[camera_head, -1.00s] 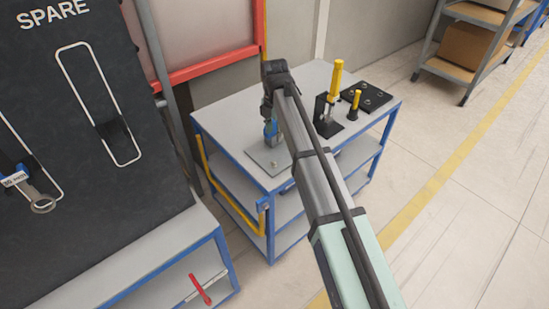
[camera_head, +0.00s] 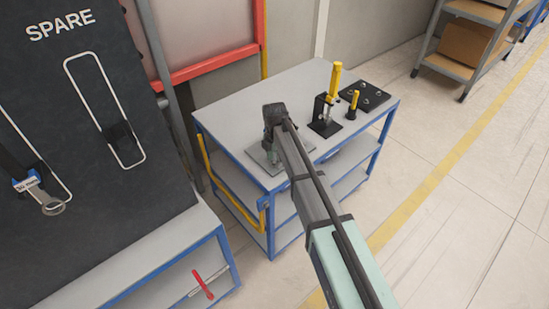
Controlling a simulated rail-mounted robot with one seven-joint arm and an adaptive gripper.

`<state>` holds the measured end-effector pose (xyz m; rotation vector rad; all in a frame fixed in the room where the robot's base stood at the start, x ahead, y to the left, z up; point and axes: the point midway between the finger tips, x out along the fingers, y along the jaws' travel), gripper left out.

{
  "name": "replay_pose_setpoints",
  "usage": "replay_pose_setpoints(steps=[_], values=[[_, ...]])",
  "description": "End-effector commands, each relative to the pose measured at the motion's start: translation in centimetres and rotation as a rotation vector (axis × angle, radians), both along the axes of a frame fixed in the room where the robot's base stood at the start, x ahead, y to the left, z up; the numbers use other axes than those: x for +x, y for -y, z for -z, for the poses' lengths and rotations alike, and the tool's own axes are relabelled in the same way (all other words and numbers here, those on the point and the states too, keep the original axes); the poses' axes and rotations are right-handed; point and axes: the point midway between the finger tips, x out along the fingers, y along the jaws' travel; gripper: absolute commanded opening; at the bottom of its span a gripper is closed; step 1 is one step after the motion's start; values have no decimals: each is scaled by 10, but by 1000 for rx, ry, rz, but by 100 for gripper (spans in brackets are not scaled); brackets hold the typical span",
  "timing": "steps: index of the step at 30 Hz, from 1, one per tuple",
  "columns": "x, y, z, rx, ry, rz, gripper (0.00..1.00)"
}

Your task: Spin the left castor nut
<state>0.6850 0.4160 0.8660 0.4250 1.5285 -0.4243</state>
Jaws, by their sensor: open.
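A small workbench cart (camera_head: 230,110) with a grey top and blue frame stands in the middle. A flat grey plate (camera_head: 254,152) lies at its near left corner. My gripper (camera_head: 272,158) points down over this plate and is open. Its fingertips are small and partly hidden by my own arm, so I cannot tell whether they touch anything. No castor nut can be made out now; any on the plate is hidden by the gripper and arm.
A yellow-handled tool (camera_head: 335,80) in a black stand, a shorter yellow-handled piece (camera_head: 353,100) and a dark plate with several studs (camera_head: 372,88) occupy the cart's right side. A dark SPARE board (camera_head: 70,120) stands left. The cart top's back left is clear.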

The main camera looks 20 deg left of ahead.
Motion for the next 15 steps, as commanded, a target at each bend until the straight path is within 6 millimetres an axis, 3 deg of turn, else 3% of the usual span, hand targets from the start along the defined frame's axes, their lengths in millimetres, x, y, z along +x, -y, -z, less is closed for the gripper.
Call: replay_pose_setpoints(steps=[7, 8, 11, 15], values=[[0, 0, 1, 0, 0, 0, 45], [0, 0, 1, 0, 0, 0, 38], [0, 0, 1, 0, 0, 0, 2], [0, 0, 1, 0, 0, 0, 0]])
